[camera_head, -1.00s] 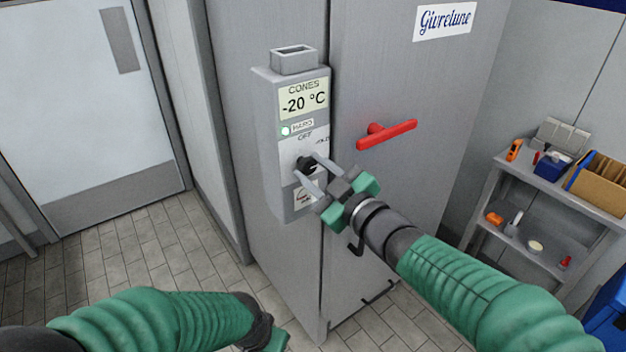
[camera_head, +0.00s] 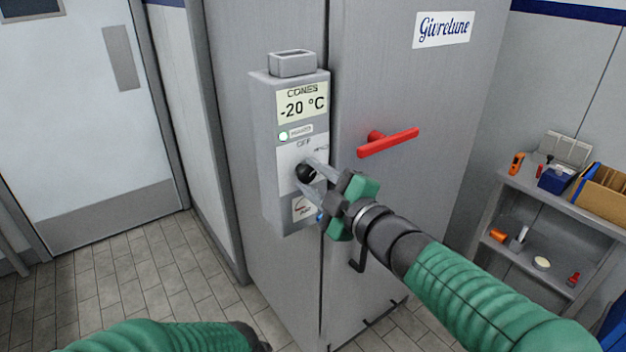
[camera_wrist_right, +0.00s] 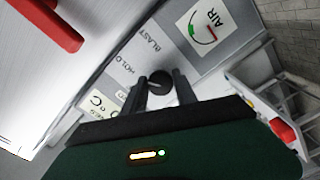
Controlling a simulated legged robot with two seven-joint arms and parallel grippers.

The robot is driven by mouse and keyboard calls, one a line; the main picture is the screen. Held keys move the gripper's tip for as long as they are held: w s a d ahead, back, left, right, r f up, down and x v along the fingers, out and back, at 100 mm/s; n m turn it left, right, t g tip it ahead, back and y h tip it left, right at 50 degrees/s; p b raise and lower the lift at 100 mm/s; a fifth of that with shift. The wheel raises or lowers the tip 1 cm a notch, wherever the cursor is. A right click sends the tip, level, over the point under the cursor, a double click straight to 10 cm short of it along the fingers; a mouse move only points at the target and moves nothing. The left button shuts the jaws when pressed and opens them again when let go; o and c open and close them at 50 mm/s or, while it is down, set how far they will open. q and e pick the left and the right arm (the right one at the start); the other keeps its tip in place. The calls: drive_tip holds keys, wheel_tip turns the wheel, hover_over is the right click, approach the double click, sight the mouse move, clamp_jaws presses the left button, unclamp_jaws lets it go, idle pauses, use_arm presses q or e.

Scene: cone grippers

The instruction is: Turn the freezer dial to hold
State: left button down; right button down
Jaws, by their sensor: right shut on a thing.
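The black dial (camera_head: 307,174) is on the front of the grey control box, below the OFF label, with a second, hard-to-read label to its right. In the right wrist view the round dial (camera_wrist_right: 159,82) sits between my two fingers, near the words HOLD (camera_wrist_right: 124,70) and BLAST (camera_wrist_right: 150,42). My right gripper (camera_head: 304,174) is shut on the dial, one finger above it and one below. Which label the dial points to I cannot tell. My left forearm is at the bottom edge in the head view; its gripper is out of frame.
A shelf (camera_head: 560,205) with small items stands at the right.

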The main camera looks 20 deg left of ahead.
drive_tip(key=shift+f, duration=0.2)
drive_tip(key=c, duration=1)
unclamp_jaws()
drive_tip(key=shift+r, duration=0.1)
drive_tip(key=shift+s, duration=0.1)
drive_tip(key=v, duration=1.6)
drive_tip(key=shift+s+d+p, duration=0.2)
drive_tip(key=shift+d+p, duration=0.1)
drive_tip(key=shift+p, duration=0.15)
drive_tip(key=shift+w, duration=0.1)
